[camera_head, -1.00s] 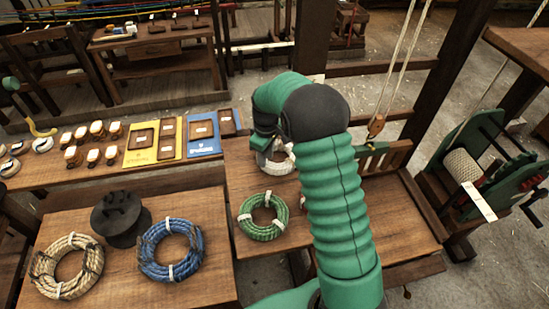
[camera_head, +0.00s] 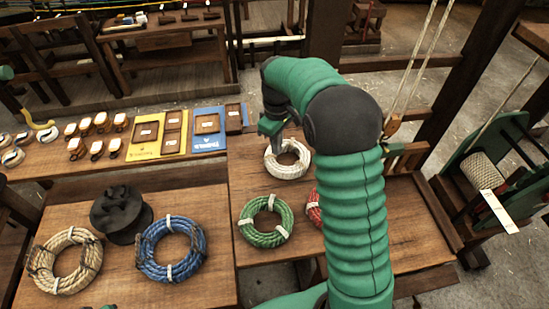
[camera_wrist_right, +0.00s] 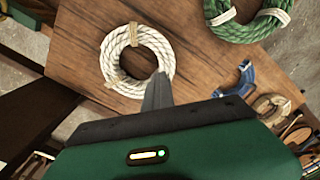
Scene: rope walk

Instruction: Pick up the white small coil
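The white small coil (camera_head: 288,173) lies flat on the wooden table behind the green coil; it also shows whole in the right wrist view (camera_wrist_right: 111,55), with tan ties. In the right wrist view, one dark finger (camera_wrist_right: 158,88) overlaps the coil's edge. Whether it touches the coil is unclear. The other finger cannot be made out, so the opening is unclear. The coil rests on the table and is not lifted.
A green coil (camera_head: 264,239) and a partly hidden red coil (camera_head: 314,209) lie nearer on the same table. A tan coil (camera_head: 47,278), a blue coil (camera_head: 189,262) and a dark spool (camera_head: 118,210) sit on the left table. Bare wood surrounds the white coil.

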